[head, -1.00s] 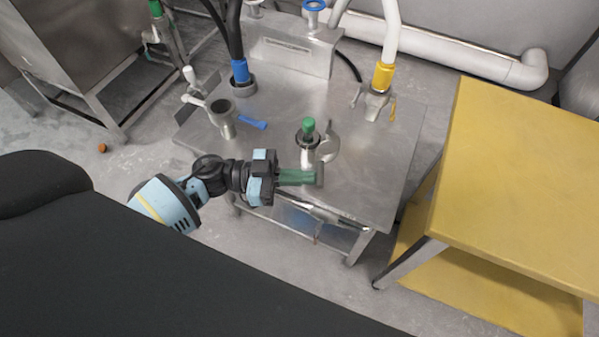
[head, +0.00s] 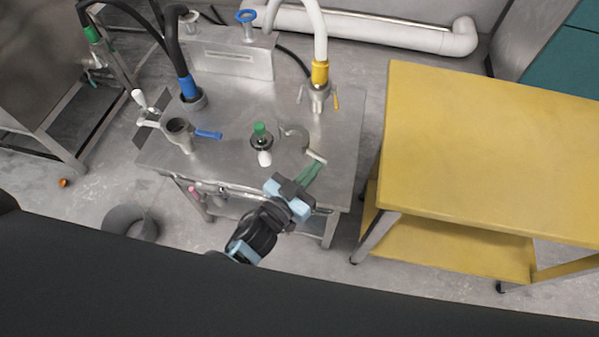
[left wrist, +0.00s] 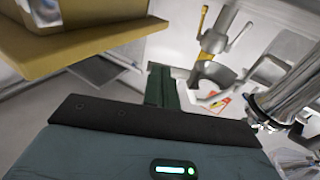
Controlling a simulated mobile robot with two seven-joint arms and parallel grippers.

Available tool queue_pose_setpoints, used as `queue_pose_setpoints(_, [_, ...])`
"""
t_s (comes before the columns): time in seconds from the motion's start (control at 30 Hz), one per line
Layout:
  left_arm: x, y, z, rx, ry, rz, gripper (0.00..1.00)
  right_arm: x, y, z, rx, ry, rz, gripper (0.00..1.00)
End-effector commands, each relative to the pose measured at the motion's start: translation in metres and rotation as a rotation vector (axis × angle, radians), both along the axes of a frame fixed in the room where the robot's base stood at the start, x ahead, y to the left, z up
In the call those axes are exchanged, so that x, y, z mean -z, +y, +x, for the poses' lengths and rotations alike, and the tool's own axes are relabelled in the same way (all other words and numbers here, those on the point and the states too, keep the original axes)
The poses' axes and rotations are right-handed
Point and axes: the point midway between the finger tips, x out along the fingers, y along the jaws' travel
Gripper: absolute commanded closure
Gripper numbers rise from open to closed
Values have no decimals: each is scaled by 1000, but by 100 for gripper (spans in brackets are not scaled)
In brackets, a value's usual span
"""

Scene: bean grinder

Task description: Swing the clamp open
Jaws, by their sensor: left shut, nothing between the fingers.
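The clamp (head: 294,138) is a curved metal piece on the steel table, just right of the green-topped fitting (head: 261,140). Its C-shaped jaw stands apart from the fitting, with a gap between them. A pale bar-like handle (head: 316,157) shows at its lower right. My left gripper (head: 308,172) has green fingers, shut and empty, just below this handle; I cannot tell whether they touch it. In the left wrist view the green fingers (left wrist: 162,88) are together, and a curved metal part lies to their right. My right gripper is not in view.
The steel table (head: 335,120) carries a metal cup fitting with a blue handle (head: 208,134), a blue-collared hose (head: 188,88) and a yellow-collared pipe (head: 320,72). A yellow table (head: 470,150) stands close on the right. A grey bucket (head: 130,222) is on the floor.

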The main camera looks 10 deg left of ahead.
Motion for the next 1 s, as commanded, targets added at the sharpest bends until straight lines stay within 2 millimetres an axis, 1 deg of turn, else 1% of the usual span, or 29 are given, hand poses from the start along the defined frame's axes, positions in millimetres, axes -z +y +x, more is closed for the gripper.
queue_pose_setpoints(0.3, [0, -19, 23, 7, -4, 4, 100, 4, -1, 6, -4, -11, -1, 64])
queue_pose_setpoints(0.5, [0, -28, 36, 8, -5, 5, 100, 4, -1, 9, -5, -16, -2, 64])
queue_pose_setpoints(0.7, [-1, -31, 43, 8, -5, 3, 100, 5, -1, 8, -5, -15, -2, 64])
queue_pose_setpoints(1.0, [-1, -33, 46, 8, -5, 3, 100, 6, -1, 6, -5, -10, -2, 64])
